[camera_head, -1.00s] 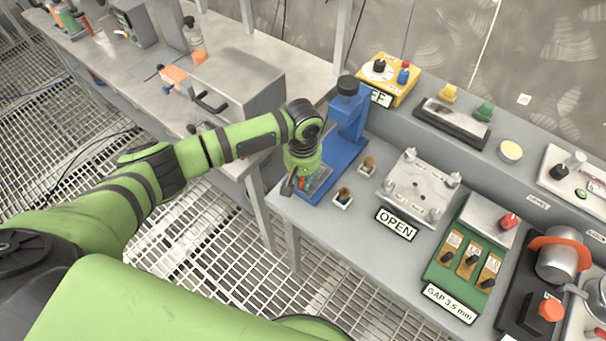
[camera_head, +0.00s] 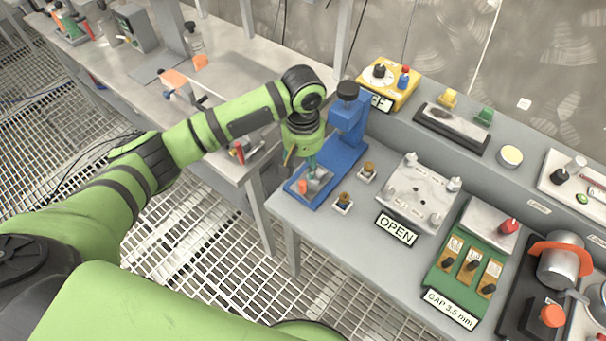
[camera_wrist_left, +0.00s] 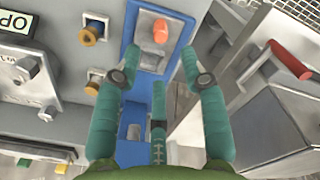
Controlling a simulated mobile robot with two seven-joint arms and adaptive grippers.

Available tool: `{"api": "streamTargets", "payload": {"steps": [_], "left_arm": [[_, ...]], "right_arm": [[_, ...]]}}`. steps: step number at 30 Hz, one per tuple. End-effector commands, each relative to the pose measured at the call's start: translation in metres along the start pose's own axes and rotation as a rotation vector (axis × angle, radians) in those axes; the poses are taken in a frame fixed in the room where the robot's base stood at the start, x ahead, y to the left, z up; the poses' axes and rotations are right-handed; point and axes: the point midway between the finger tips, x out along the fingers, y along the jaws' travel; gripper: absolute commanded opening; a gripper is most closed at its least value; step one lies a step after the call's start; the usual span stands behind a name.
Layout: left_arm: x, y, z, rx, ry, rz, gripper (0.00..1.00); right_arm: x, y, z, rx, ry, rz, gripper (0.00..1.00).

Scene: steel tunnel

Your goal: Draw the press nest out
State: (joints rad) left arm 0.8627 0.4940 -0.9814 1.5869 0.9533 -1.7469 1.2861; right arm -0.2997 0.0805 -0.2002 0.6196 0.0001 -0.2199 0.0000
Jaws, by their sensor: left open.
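The blue press (camera_head: 343,150) stands at the left end of the grey bench, with a black knob (camera_head: 347,90) on top. Its grey metal nest (camera_head: 318,182) lies on the blue base, with an orange knob (camera_head: 302,187) at the front end. In the left wrist view the nest (camera_wrist_left: 152,58) and its orange knob (camera_wrist_left: 160,31) show between and beyond the fingertips. My left gripper (camera_head: 303,164) is open and empty above the nest, apart from the knob as far as I can tell; its teal fingers (camera_wrist_left: 161,68) are spread in the wrist view. My right gripper is out of view.
Two small brass-topped pieces (camera_head: 343,202) (camera_head: 367,172) stand right of the press. Beyond them are a metal plate (camera_head: 420,190) with an OPEN sign and a green gauge block (camera_head: 465,260). A yellow box (camera_head: 390,82) stands behind. Another bench (camera_head: 130,75) lies left.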

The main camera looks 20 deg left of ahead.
Motion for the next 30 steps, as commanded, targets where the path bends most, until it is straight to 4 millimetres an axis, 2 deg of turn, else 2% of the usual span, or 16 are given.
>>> {"api": "streamTargets", "payload": {"steps": [4,10,25,28,30], "left_arm": [[-0.022,0.000,0.000,-0.001,0.001,0.001,0.42],[-0.033,0.000,0.000,0.000,-0.001,0.000,0.42],[-0.033,0.000,0.001,0.002,-0.002,0.001,0.42],[-0.025,0.004,0.010,0.040,-0.008,0.016,0.42],[-0.013,0.009,0.025,0.101,-0.012,0.046,0.42]], "right_arm": [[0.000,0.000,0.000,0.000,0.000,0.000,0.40],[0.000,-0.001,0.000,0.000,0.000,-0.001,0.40],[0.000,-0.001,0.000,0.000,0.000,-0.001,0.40],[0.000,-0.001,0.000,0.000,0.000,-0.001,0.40],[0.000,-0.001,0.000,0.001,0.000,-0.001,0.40]]}}
